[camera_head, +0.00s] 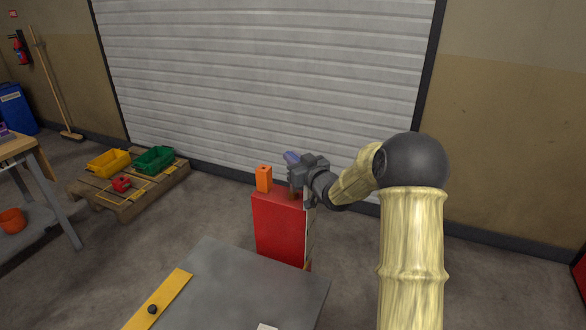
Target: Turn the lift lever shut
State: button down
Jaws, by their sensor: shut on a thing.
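A red box-shaped housing (279,226) stands upright behind the grey platform. A lever with a blue-purple end (291,156) shows above the right part of the housing top. My gripper (298,170) is at the lever, shut on it, just over the top right of the housing. The fingers and the dark wrist hide most of the lever and its pivot, so its exact angle cannot be told. An orange block (263,178) stands upright on the housing top, left of my gripper and apart from it.
The grey platform (240,285) has a yellow strip (165,298) with a black knob. A wooden pallet (125,205) at left carries a yellow bin (108,162), a green bin (154,159) and a red item. A roller shutter (270,70) closes the back. A workbench (20,147) stands far left.

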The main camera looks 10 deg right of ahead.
jog(key=m+h+b, duration=0.2)
jog(key=h+b, duration=0.1)
jog(key=m+t+h+b, duration=0.1)
jog(key=shift+a+f+h, duration=0.15)
jog(key=shift+f+h, duration=0.15)
jog(key=shift+h, duration=0.1)
jog(key=m+h, duration=0.1)
jog(key=h, duration=0.1)
jog(key=m+h+b, duration=0.1)
jog(key=shift+r+m+h, duration=0.2)
jog(key=shift+m+h, duration=0.1)
jog(key=shift+h, duration=0.1)
jog(key=m+h, duration=0.1)
jog(key=m+h+p, duration=0.1)
jog(key=h, duration=0.1)
jog(key=m+g+h+p, duration=0.1)
jog(key=shift+r+h, duration=0.25)
jog(key=shift+h, duration=0.05)
jog(key=m+g+h+p, duration=0.1)
jog(key=m+h+p, duration=0.1)
jog(key=h+p, duration=0.1)
jog(key=shift+g, duration=0.4)
jog(key=shift+f+m+h+p, duration=0.1)
jog(key=shift+m+h+p, duration=0.2)
jog(key=c, duration=1.4)
grip_release()
jog(key=shift+c, duration=0.2)
jog(key=shift+s, duration=0.1)
jog(key=v, duration=1.7)
jog(key=shift+s, duration=0.15)
